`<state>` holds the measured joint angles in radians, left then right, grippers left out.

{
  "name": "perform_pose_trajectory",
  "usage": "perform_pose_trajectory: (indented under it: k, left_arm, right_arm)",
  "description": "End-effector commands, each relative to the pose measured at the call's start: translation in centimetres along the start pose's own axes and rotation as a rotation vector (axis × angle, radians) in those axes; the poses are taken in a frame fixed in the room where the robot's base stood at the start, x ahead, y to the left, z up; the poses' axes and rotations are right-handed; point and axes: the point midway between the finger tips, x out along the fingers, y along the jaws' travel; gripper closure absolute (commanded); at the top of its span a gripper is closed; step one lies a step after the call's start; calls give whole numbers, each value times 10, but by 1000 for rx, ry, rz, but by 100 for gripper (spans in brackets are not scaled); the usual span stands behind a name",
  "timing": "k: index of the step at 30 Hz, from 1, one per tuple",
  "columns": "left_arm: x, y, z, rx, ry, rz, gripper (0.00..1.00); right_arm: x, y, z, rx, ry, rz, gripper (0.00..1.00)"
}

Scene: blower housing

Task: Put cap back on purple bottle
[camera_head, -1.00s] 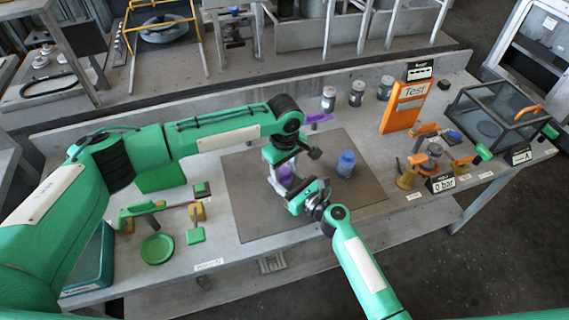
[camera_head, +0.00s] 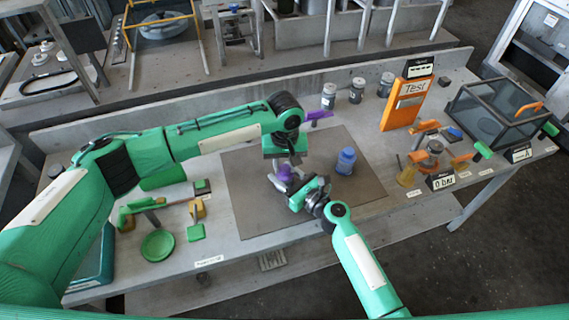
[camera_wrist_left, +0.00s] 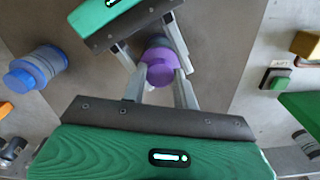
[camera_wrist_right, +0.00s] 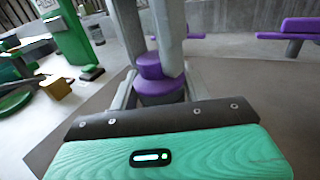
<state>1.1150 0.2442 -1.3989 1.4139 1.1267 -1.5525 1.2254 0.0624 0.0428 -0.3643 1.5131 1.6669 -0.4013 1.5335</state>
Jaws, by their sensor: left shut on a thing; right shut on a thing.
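The purple bottle (camera_wrist_right: 160,90) stands over the grey mat, and my right gripper (camera_head: 293,183) is shut on it from the side. The purple cap (camera_wrist_right: 150,64) is at the bottle's top, directly above its body; I cannot tell whether it is fully seated. My left gripper (camera_head: 288,165) points down from above and is shut on the cap, which also shows between its fingers in the left wrist view (camera_wrist_left: 160,65). Fingers hide much of the cap and bottle in the head view. A blue bottle (camera_head: 346,162) with a blue cap stands on the mat to the right.
The grey mat (camera_head: 250,205) has free room around the bottles. Purple (camera_head: 319,115) and green (camera_head: 155,203) fixtures, a green dish (camera_head: 158,246), grey jars (camera_head: 357,90), an orange Test panel (camera_head: 404,104) and a clear-walled box (camera_head: 500,112) stand around it.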

Motion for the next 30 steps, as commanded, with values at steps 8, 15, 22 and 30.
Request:
perform_pose_trajectory:
  k: [8,15,22,30]
  left_arm:
    - [0,1,0,431,0,1,98]
    - [0,1,0,808,1,2,98]
    - [0,1,0,1172,1,1,98]
    - [0,1,0,1602,1,0,98]
  right_arm:
    - [0,1,0,0,0,2,100]
    - [0,1,0,1,0,2,100]
    - [0,1,0,1,0,2,100]
    - [0,1,0,1,0,2,100]
